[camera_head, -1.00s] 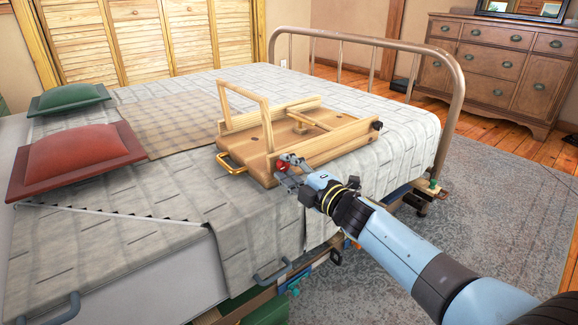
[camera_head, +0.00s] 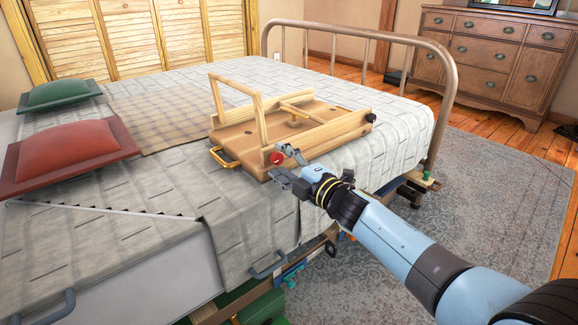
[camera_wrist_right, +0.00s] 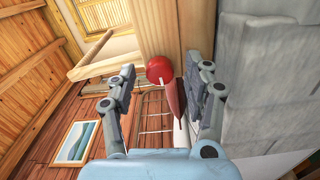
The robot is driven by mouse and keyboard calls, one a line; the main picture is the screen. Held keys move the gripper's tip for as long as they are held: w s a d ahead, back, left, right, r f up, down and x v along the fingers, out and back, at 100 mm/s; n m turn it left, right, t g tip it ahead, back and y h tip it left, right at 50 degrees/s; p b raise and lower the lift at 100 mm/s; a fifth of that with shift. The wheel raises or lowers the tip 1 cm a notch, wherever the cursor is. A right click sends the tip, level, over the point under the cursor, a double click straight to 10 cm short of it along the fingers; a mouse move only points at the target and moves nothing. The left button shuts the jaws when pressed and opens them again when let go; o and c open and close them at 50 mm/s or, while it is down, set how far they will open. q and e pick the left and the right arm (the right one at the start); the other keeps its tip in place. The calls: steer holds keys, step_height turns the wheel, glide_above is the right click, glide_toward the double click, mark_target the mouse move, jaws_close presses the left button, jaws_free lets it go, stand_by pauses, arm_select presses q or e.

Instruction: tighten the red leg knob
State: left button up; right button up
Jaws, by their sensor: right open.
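The red leg knob (camera_head: 277,158) sits on the near side of a wooden bed tray (camera_head: 240,139), which lies upside down or folded on the bed with one leg frame (camera_head: 258,95) standing up. My right gripper (camera_head: 282,162) is open at the knob, with its fingers pointing toward the tray. In the right wrist view the round red knob (camera_wrist_right: 159,68) lies between and slightly beyond the two open fingers (camera_wrist_right: 160,88), apart from both. A second red shape behind the knob is partly hidden. My left gripper is not in view.
The bed (camera_head: 300,230) has a grey-white quilt. A red pillow (camera_head: 75,152) and a green pillow (camera_head: 58,94) lie at the left. A metal footboard (camera_head: 452,95) rises on the right. A dresser (camera_head: 490,62) stands far behind it.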

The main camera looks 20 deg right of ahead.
steer(key=v, duration=1.2)
steer(key=s+d+f+m+g+h+p, duration=0.3)
steer(key=s+f+m, duration=0.2)
steer(key=s+f, duration=0.6)
steer(key=s+d+f+m+g+h+p, duration=0.2)
steer(key=s+f+m+g+p, duration=0.25)
steer(key=s+f, duration=0.55)
steer(key=s+f+m+g, duration=0.3)
steer(key=s+f, duration=0.1)
steer(key=s, duration=0.7)
steer(key=s+d+f+m+g+h, duration=0.1)
steer(key=s+f+m+g, duration=0.2)
steer(key=s, duration=0.8)
steer(key=s+d+f+m+g+h, duration=0.1)
steer(key=s+f+m+g, duration=0.2)
steer(key=s, duration=0.8)
step_height(320, 180, down, 2)
steer(key=shift+m+p, duration=0.4)
steer(key=shift+m, duration=0.55)
steer(key=shift+d, duration=0.15)
